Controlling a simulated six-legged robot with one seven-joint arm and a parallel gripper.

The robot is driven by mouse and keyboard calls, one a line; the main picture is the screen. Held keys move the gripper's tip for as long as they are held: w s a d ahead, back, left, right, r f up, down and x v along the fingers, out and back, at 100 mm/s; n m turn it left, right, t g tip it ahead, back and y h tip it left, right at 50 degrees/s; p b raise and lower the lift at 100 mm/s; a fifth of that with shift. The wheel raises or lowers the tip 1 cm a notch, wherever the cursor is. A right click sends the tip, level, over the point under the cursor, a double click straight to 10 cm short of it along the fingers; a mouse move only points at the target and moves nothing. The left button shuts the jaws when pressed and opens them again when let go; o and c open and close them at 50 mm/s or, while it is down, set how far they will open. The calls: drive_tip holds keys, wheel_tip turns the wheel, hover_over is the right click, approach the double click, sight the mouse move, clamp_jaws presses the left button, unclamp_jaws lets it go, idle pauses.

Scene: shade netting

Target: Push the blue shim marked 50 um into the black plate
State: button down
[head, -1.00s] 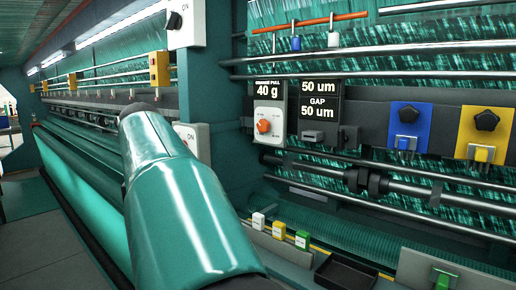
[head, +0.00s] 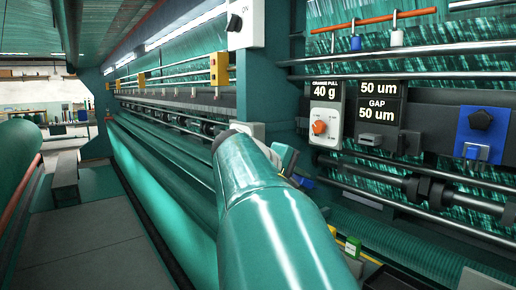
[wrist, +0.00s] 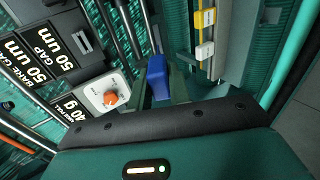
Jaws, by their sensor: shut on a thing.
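A blue shim (wrist: 157,76) is between the fingers of my gripper (wrist: 160,92) in the wrist view. My gripper is shut on it. The 50 um mark cannot be read. In the head view a bit of the blue shim (head: 304,182) shows past my gripper (head: 296,174), which is mostly hidden behind my teal arm. The black plate (head: 376,138) with a small grey slotted block is on the machine beam, under the "50 um / GAP 50 um" display. It also shows in the wrist view (wrist: 84,42), up and left of the shim. The shim is apart from it.
An orange dial box (head: 324,126) stands left of the black plate. A blue plate (head: 481,132) with a black knob is to its right. Metal rails (head: 420,185) cross below. A green block (head: 352,246) stands low.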

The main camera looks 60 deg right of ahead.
drive_tip(key=s+d+r+g+h, duration=0.2)
drive_tip(key=s+d+r+h, duration=0.3)
drive_tip(key=s+d+r, duration=0.1)
drive_tip(key=shift+s+d+r, duration=0.25)
drive_tip(key=shift+d+r, duration=0.3)
drive_tip(key=shift+d, duration=0.5)
drive_tip(key=shift+g, duration=0.4)
drive_tip(key=shift+x, duration=1.95)
drive_tip(key=shift+x, duration=2.05)
drive_tip(key=shift+s+d, duration=0.25)
drive_tip(key=shift+d, duration=0.4)
